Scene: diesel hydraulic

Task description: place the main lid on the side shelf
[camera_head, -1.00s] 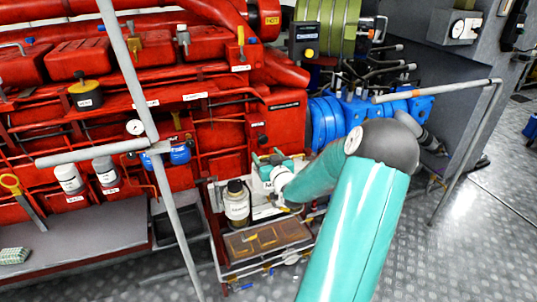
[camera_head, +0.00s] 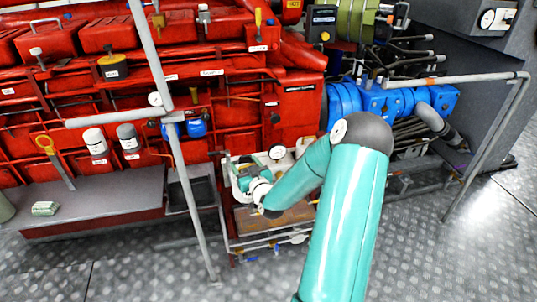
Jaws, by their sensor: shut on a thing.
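My gripper (camera_head: 245,179) is teal and small in the head view, at the end of my teal arm, above the left part of a low cart with a brown panel (camera_head: 291,217). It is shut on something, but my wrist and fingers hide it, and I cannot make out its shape. I cannot identify the main lid for certain. A grey shelf (camera_head: 105,203) runs along the red machine to the left of my gripper and may be the side shelf. My gripper is apart from this shelf.
A yellow-handled tool (camera_head: 52,157) and a green-white pack (camera_head: 45,208) are on the shelf. Much of its middle is clear. A dark box (camera_head: 190,195) adjoins its right end.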

